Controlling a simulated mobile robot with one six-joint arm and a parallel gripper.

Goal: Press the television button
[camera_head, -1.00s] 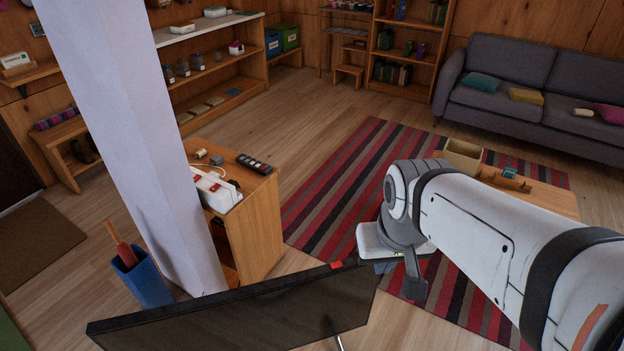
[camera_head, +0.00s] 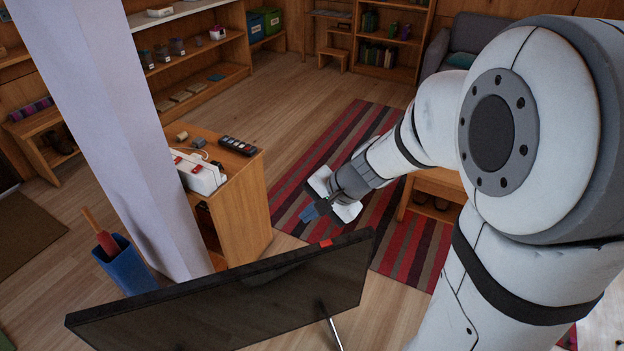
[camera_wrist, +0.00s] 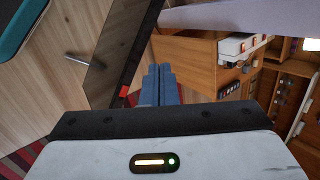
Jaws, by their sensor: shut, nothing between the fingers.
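The television (camera_head: 240,292) is a thin dark panel at the lower middle of the head view, seen from above and tilted in the picture. A red button (camera_head: 326,243) sits on its top edge near the right end. In the wrist view the television (camera_wrist: 118,55) is at the upper left, with the red button (camera_wrist: 124,91) at its near corner. My gripper (camera_head: 309,213) is shut and empty, above and behind the button in the head view, apart from it. In the wrist view my gripper's fingers (camera_wrist: 159,72) lie just right of the button.
A wooden cabinet (camera_head: 243,208) with a white and red device (camera_head: 200,173) stands behind the television. A pale post (camera_head: 110,130) rises at left, beside a blue bin (camera_head: 127,268). A striped rug (camera_head: 405,250) and a low wooden table (camera_head: 437,184) lie at right.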

